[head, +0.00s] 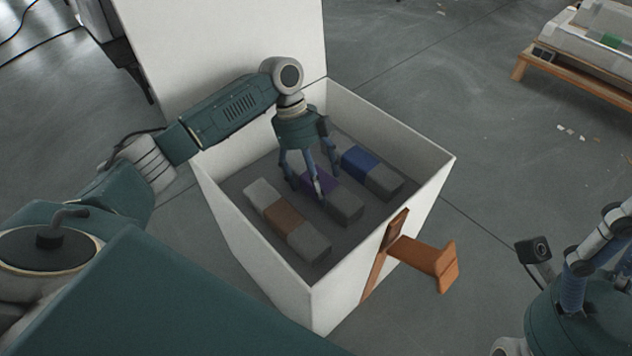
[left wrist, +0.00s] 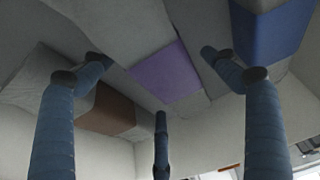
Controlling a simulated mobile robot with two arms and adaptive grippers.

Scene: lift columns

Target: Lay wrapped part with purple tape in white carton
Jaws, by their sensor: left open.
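The white carton (head: 262,262) stands open in the middle of the head view. The grey wrapped part with purple tape (head: 345,207) lies inside it, between two other wrapped parts. My left gripper (head: 311,190) is inside the carton at this part, fingers pointing down and open, partly covering it. In the left wrist view the purple band (left wrist: 165,73) shows between the spread fingers of the left gripper (left wrist: 160,85); they do not close on it. My right gripper (head: 600,235) is at the right edge, away from the carton, partly cut off.
In the carton, a brown-taped part (head: 283,215) lies left of the purple-taped one and a blue-taped part (head: 361,159) right. A white panel (head: 230,35) rises behind the carton. An orange bracket (head: 425,257) juts from its front. A wooden pallet (head: 570,77) stands upper right.

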